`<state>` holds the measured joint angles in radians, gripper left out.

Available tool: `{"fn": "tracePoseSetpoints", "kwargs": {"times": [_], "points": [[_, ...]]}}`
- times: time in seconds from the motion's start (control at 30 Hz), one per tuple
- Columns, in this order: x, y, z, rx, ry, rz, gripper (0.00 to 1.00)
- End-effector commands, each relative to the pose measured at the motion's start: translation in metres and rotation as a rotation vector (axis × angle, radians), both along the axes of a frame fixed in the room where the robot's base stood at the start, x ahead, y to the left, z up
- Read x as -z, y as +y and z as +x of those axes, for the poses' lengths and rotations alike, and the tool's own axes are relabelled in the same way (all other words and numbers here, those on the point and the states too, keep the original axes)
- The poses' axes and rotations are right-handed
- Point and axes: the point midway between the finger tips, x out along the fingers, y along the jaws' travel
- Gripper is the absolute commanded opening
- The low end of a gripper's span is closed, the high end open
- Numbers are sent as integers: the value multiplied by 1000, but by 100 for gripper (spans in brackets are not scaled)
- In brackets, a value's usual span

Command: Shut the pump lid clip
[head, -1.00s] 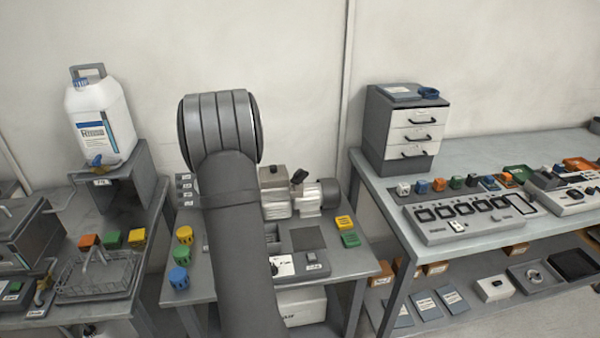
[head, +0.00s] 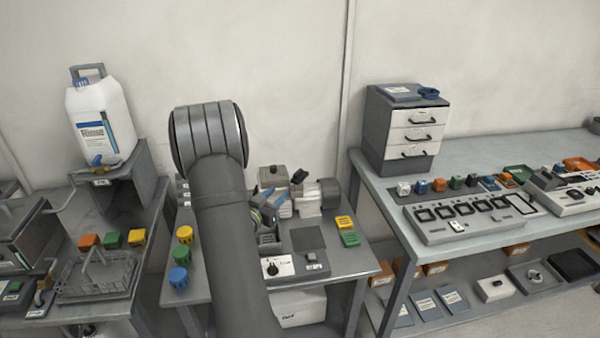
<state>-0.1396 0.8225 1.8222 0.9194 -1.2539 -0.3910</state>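The pump (head: 308,197) stands at the back of the middle bench, with a grey ribbed motor and a dark round end on its right. A beige-grey box-shaped part with a small knob on top (head: 273,177) is at its left, and a black part (head: 299,177) stands up beside it. The lid clip is too small or hidden to make out. My gripper (head: 279,208) shows partly past the right side of my arm, at the pump's front left. Its fingers are too small and overlapped to tell open from shut, or whether they touch the pump.
The middle bench (head: 345,270) carries yellow, green and blue knobs (head: 182,255) at left and yellow and green blocks (head: 346,231) at right. A dark square pad (head: 308,238) and a white dial panel (head: 277,267) lie in front of the pump. My arm hides the bench's middle left.

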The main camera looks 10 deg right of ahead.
Motion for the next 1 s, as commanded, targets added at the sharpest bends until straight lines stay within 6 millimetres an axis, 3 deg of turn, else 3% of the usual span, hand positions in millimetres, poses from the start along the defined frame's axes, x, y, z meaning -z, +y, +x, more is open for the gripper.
{"fn": "tracePoseSetpoints", "kwargs": {"times": [0.6,1.0], "points": [[0,-85,97,0,-2,2,35],[0,-98,113,-3,0,1,35]]}}
